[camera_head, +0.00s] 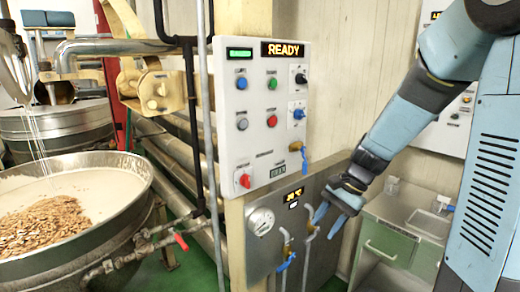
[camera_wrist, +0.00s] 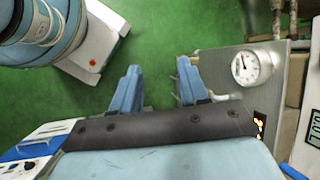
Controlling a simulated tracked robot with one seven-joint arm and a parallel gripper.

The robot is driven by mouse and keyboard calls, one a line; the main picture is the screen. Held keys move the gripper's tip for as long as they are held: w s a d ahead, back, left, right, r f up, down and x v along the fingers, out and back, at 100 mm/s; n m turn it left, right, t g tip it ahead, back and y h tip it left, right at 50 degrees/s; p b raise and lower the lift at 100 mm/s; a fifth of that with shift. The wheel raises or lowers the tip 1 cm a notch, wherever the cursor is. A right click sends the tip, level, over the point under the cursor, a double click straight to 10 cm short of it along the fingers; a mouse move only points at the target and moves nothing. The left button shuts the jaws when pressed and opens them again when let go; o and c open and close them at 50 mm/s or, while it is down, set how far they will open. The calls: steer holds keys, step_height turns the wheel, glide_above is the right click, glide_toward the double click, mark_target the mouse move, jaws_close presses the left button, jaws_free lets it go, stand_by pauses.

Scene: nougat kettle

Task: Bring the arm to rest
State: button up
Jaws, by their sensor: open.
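My arm (camera_head: 404,120) reaches from the upper right of the head view down toward the left, bent at its joints. My gripper (camera_head: 326,222) hangs at its end, in front of the lower steel panel (camera_head: 262,250) and close to the pipe handles there. In the wrist view my gripper (camera_wrist: 158,82) shows two blue fingers spread apart with nothing between them. The right finger is close to the steel panel's edge in that view; I cannot tell whether it touches. Green floor shows past the left finger.
A control panel (camera_head: 258,110) with a READY display and several knobs stands left of my gripper. A gauge (camera_head: 261,221) and a blue-handled valve (camera_head: 286,262) are on the steel panel. A kettle of nuts (camera_head: 138,176) stands at left. A sink cabinet (camera_head: 388,240) is at right.

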steer(key=s+d+r+n+t+h, duration=0.2)
steer(key=s+d+r+n+t, duration=0.1)
steer(key=s+r, duration=0.4)
steer(key=s+d+r+n+t+h, duration=0.3)
steer(key=s+r+n+t, duration=0.1)
steer(key=r, duration=0.4)
steer(key=s+n, duration=0.1)
steer(key=s, duration=0.1)
steer(key=shift+s+d+r+n+h, duration=0.2)
steer(key=shift+s+n+h, duration=0.1)
steer(key=shift+s, duration=0.05)
